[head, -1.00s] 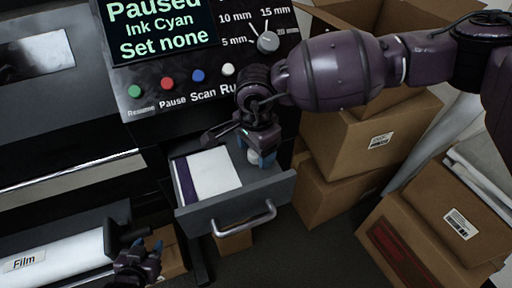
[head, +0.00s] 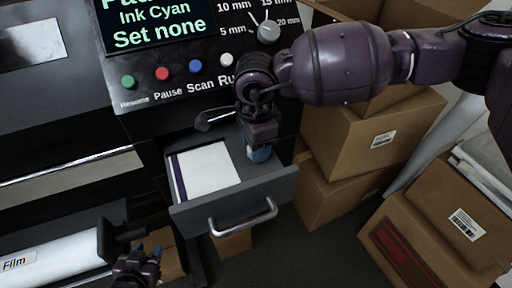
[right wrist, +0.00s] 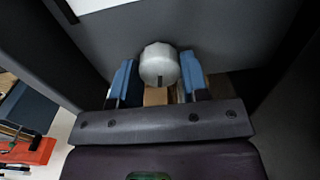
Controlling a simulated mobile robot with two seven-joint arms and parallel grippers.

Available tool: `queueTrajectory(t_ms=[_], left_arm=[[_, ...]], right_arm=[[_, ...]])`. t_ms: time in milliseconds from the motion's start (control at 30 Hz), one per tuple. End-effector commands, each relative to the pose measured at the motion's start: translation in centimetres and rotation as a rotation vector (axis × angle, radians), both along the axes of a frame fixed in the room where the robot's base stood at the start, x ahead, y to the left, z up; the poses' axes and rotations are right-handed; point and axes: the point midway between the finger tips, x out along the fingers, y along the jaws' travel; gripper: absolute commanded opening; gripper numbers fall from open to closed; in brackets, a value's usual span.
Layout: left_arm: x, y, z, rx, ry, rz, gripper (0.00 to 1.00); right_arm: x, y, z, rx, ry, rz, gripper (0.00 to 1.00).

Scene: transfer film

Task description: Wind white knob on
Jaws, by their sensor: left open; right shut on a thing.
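The white knob (right wrist: 158,64) is a pale round piece with a small dark slot, seen in the right wrist view between the blue fingertips. My right gripper (right wrist: 160,78) is shut on it; in the head view this gripper (head: 260,153) is low inside the right part of the open drawer (head: 232,204), hiding the knob. My left gripper (head: 150,250) is open and empty at the bottom left, beside the dark end holder (head: 112,240) of the white film roll (head: 50,255).
A white pad with a purple edge (head: 208,172) lies in the drawer, left of my right gripper. The control panel above has coloured buttons and a grey dial (head: 268,32). Cardboard boxes (head: 365,145) crowd the right side.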

Motion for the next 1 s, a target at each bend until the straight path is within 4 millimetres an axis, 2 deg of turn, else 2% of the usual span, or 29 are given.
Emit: queueTrajectory(t_ms=[400,933,967,1000], left_arm=[[0.0,0.0,-1.3,0.0,0.001,-0.001,0.43],[-0.1,0.0,-1.5,0.0,0.004,-0.001,0.43],[-0.1,0.0,-1.5,0.0,0.004,-0.001,0.43],[-0.2,0.0,-1.5,0.0,0.005,0.0,0.43]], right_arm=[[0.0,0.0,-0.1,0.001,0.0,-0.2,0.18],[0.0,0.0,0.0,0.001,0.0,-0.229,0.18],[0.0,0.0,0.0,0.0,0.0,-0.229,0.45],[0.0,0.0,0.0,0.0,0.0,-0.229,0.51]])
